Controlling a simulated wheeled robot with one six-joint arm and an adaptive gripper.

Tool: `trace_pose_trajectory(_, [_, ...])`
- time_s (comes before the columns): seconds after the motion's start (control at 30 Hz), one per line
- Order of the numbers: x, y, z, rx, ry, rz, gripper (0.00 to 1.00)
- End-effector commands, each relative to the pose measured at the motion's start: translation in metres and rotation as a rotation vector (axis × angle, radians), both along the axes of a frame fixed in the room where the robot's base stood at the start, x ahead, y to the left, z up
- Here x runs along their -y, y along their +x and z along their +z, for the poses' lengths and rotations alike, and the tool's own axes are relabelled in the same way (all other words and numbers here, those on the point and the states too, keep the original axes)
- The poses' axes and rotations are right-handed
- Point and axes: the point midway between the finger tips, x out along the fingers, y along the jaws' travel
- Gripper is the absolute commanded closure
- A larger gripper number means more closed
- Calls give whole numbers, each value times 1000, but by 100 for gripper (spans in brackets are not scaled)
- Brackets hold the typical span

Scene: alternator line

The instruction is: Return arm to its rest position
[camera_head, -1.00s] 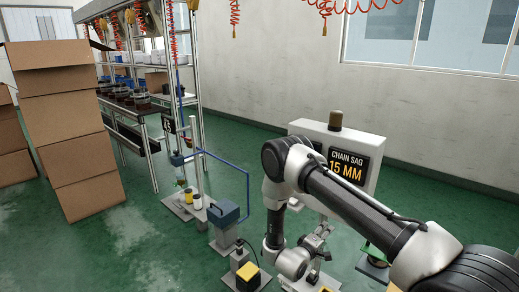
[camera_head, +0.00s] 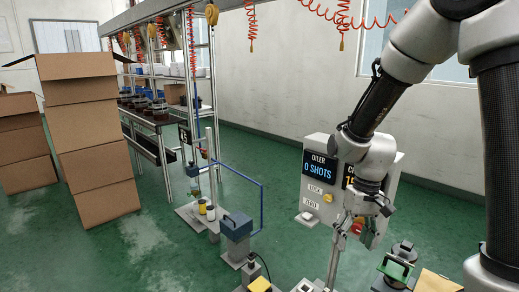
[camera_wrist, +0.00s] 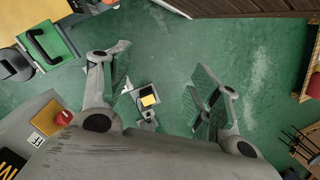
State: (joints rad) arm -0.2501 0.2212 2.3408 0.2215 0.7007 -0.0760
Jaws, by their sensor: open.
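My arm is raised and folded at the right of the head view, with my gripper (camera_head: 364,208) hanging down in front of the grey oiler panel (camera_head: 318,178). In the wrist view my gripper (camera_wrist: 160,98) has its two fingers spread wide apart with nothing between them. Green floor shows between and below the fingers. The panel's display reads "OILER 0 SHOTS", and a second display beside it is partly hidden by my arm.
A stand with a yellow-topped block (camera_head: 260,285) is on the floor at front. A blue-grey device (camera_head: 237,230) with a blue tube frame stands left of it. A green-topped fixture (camera_head: 397,268) is at right. Stacked cartons (camera_head: 95,140) and a workbench line are at left.

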Motion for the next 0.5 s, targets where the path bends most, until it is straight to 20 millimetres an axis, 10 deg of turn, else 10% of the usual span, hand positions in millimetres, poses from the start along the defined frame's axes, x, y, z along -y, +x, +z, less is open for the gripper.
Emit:
trace_pose_trajectory(0.2, [57,-64,89,43,-63,-29,38])
trace_pose_trajectory(0.5, [105,-117,164,328,-97,-94,38])
